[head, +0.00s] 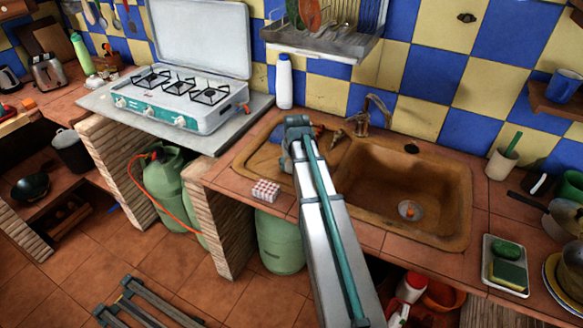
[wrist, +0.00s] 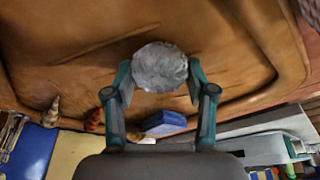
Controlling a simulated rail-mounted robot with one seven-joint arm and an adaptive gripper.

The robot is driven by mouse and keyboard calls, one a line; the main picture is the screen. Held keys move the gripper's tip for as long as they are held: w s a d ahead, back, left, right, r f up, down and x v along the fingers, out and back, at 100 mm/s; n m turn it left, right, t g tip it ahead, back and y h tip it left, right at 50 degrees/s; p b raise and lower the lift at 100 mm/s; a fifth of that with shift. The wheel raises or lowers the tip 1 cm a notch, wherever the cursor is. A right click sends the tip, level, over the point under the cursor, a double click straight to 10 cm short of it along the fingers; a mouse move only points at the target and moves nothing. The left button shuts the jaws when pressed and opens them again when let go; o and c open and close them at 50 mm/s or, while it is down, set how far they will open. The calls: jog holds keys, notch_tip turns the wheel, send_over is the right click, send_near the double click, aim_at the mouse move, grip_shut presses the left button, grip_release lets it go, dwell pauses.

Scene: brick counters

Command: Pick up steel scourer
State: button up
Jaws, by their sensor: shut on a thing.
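The steel scourer (wrist: 160,66) is a round, grey, rough-textured pad in the wrist view. My gripper (wrist: 160,72) has one teal finger on each side of it and is shut on it. Behind the scourer is the brown surface of the sink unit; I cannot tell whether the scourer touches it. The arm hides my fingertips and the scourer there.
A blue item (wrist: 165,122) lies near the gripper. The tap (head: 368,112) and sink basin (head: 400,195) are right of my arm. A tray (head: 489,277) holds sponges at right.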

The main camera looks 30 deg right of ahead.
jog(key=shift+r, duration=0.15)
jog(key=shift+r, duration=0.55)
jog(key=s+a+r+b, duration=0.2)
jog(key=s+r+b, duration=0.1)
jog(key=s+r, duration=0.8)
jog(key=s, duration=0.2)
jog(key=shift+s+r+b, duration=0.3)
jog(key=shift+s+b, duration=0.1)
jog(key=o, duration=0.3)
jog(key=c, duration=0.5)
jog(key=shift+r+p, duration=0.4)
jog(key=shift+p, duration=0.45)
